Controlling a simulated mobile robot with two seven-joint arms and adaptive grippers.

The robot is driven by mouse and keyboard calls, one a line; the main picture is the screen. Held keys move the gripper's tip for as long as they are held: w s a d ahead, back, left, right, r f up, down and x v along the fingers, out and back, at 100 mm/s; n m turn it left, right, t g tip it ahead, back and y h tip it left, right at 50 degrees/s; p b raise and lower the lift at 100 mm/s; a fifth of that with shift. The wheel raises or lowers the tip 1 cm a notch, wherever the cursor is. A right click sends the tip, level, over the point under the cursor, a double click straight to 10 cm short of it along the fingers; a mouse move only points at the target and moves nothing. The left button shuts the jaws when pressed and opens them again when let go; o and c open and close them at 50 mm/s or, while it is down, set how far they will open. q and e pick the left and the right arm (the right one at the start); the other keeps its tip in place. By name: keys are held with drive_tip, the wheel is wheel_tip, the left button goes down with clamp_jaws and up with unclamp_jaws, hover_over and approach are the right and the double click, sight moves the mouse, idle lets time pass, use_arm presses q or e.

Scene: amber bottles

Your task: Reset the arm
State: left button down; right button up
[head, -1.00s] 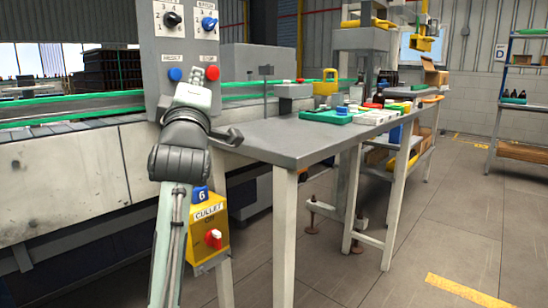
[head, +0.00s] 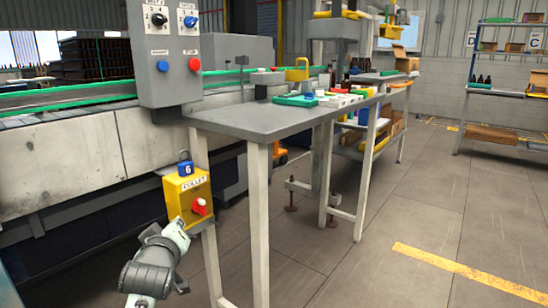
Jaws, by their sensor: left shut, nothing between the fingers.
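My left gripper (head: 176,232) is low at the bottom left of the head view, shut and empty. Its tip is just below and in front of the yellow CULLET box (head: 188,192), close to its lower edge; I cannot tell whether they touch. The box carries a red switch knob (head: 199,207) and a blue padlock marked 6 (head: 184,168) on top. Above is the grey control panel (head: 165,62) with two selector knobs, a blue button (head: 162,66) and a red button (head: 194,64). My right gripper is not in view.
A grey table (head: 240,122) stands right of the panel, with green and white trays (head: 297,99) at its far end. A conveyor with green rails (head: 70,98) runs behind the panel. Shelves (head: 490,88) stand at the far right. The floor (head: 400,215) at right is open.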

use_arm(q)
drive_tip(key=s+a+f+m+g, duration=0.1)
drive_tip(key=s+f+g, duration=0.15)
drive_tip(key=f, duration=0.35)
drive_tip(key=s+a+f+m+g, duration=0.1)
drive_tip(key=s+f+m, duration=0.1)
drive_tip(key=s+f, duration=0.3)
drive_tip(key=s+a+f+m+g+h+p, duration=0.1)
drive_tip(key=s+f+m+g, duration=0.6)
drive_tip(key=s+f, duration=1.5)
drive_tip(key=s+a+g+p, duration=0.1)
drive_tip(key=s, duration=0.3)
drive_tip(key=shift+s+a+f, duration=0.15)
drive_tip(key=shift+a+f, duration=0.15)
drive_tip(key=shift+a, duration=0.05)
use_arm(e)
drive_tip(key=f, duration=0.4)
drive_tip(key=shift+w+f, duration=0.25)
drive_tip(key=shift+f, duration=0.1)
use_arm(q)
drive_tip(key=c, duration=2.3)
unclamp_jaws()
